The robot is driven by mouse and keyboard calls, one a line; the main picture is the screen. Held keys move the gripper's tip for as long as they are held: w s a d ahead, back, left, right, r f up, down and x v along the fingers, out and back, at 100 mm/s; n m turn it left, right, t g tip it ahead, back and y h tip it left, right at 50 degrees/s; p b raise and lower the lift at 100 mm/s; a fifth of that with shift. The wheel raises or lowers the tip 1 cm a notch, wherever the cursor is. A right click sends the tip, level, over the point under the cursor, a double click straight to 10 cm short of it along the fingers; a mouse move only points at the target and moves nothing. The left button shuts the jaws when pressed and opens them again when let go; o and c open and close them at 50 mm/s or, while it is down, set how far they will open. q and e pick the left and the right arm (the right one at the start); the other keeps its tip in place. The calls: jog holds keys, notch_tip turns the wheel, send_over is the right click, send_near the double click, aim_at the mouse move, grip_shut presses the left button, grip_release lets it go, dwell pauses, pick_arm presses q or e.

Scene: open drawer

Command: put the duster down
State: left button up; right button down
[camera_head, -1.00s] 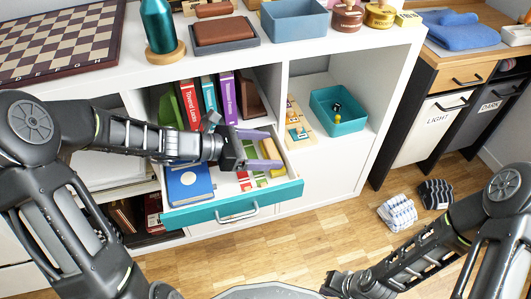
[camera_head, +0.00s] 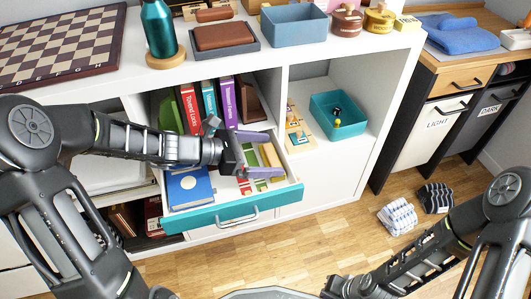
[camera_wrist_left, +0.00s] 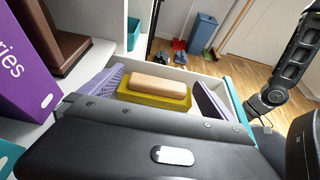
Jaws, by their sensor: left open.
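The duster (camera_head: 271,155), a tan bar on a yellow base, lies in the right part of the open drawer (camera_head: 233,209). It also shows in the left wrist view (camera_wrist_left: 157,89), lying flat between my spread fingers. My left gripper (camera_head: 262,155) is open, with its two lavender fingers on either side of the duster. A gap shows between the duster and the right finger in the wrist view; contact on the other side is hard to judge. My right arm shows at the lower right, but its fingertips are out of view.
A blue book (camera_head: 190,187) lies in the drawer's left part, with small red and green items beside my gripper. Upright books (camera_head: 226,98) stand on the shelf just behind. A teal bin (camera_head: 338,115) sits in the right cubby.

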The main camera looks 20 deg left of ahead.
pick_arm(q)
jog(key=p+v, duration=0.5)
jog(key=v, duration=0.6)
jog(key=shift+a+r, duration=0.1)
jog(key=shift+r, duration=0.1)
jog(key=shift+s+a, duration=0.25)
